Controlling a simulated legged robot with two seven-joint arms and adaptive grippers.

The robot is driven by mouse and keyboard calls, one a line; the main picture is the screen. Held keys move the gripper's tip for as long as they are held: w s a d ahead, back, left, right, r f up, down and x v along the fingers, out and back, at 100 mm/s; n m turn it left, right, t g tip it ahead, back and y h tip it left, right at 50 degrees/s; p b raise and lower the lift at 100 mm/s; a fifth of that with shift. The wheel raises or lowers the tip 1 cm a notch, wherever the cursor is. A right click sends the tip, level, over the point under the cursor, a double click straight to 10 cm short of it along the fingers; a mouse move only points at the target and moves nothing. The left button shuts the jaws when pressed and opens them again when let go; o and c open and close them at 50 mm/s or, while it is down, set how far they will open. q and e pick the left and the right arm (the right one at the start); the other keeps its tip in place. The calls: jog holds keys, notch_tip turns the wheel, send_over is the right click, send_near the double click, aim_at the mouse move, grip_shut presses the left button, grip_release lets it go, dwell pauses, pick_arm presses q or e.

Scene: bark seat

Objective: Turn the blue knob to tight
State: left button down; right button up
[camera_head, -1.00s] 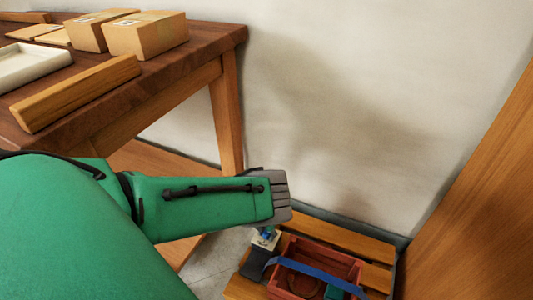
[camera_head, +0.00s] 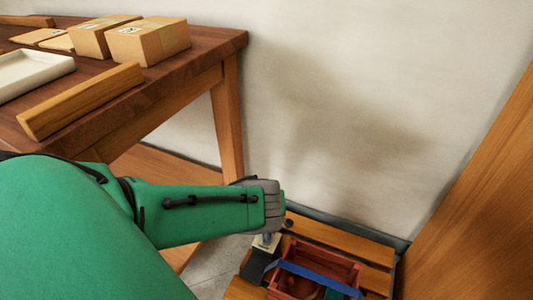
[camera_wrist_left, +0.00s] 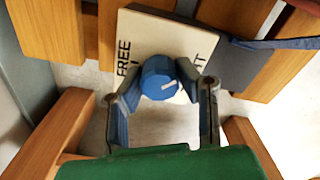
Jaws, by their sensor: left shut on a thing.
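The blue knob (camera_wrist_left: 160,78) sits on a white plate (camera_wrist_left: 150,38) with black lettering; "FREE" reads on the left, and the other word is partly hidden, with "T" at its end. In the head view my left gripper (camera_head: 272,205) is above the white plate (camera_head: 266,243) and hides most of the knob. My right gripper is not in view.
A slatted wooden seat (camera_head: 340,235) carries a red crate (camera_head: 318,262) with a blue strap (camera_head: 310,276), right of the plate. A dark wooden table (camera_head: 180,60) with cardboard boxes (camera_head: 150,42) stands at left. A wooden panel (camera_head: 480,200) stands at right.

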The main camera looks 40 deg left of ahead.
pick_arm(q)
jog(key=m, duration=0.2)
jog(key=m+p, duration=0.1)
jog(key=m, duration=0.1)
jog(key=shift+w+a+r+m, duration=0.1)
jog(key=shift+a+m, duration=0.05)
jog(key=shift+m, duration=0.15)
jog(key=shift+w+m+p, duration=0.1)
jog(key=shift+m+p, duration=0.2)
jog(key=shift+m, duration=1.7)
jog(key=shift+w, duration=0.1)
jog(key=c, duration=1.2)
grip_release()
jog(key=shift+r, duration=0.7)
notch_tip(320, 180, up, 10)
jog(key=shift+r, duration=0.2)
